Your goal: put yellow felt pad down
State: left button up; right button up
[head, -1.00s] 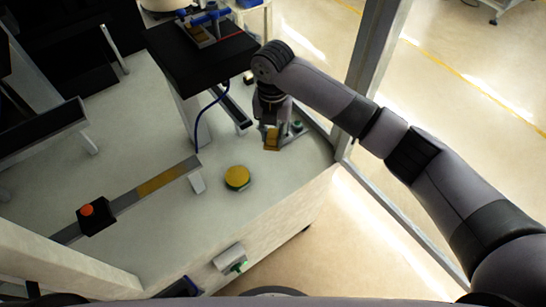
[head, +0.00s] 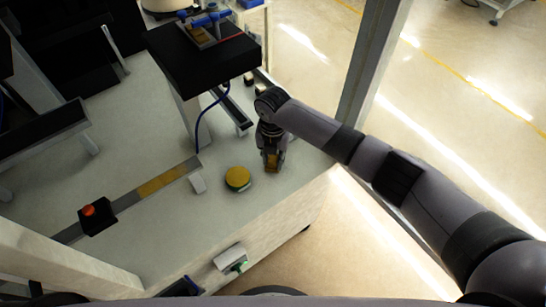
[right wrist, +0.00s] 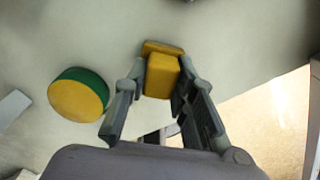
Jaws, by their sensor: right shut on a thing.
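The yellow felt pad (right wrist: 163,75) is a small yellow block with a wider yellow plate at its far end. It sits between the fingers of my right gripper (right wrist: 160,88), which is shut on it. In the head view the right gripper (head: 271,160) points down over the front right part of the white worktop, with the yellow pad (head: 271,161) at its tips. I cannot tell whether the pad touches the worktop. My left gripper is not in view.
A round yellow-topped green disc (head: 237,178) lies just left of the right gripper; it also shows in the right wrist view (right wrist: 77,96). A feeder rail (head: 150,187) with a red button (head: 88,210) is farther left. A black platform (head: 203,48) stands behind. The worktop's front edge is close.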

aim_at(273, 158)
jog(key=shift+f, duration=0.15)
jog(key=o, duration=1)
jog(key=shift+o, duration=0.2)
notch_tip(273, 158, up, 12)
jog(key=shift+r, duration=0.2)
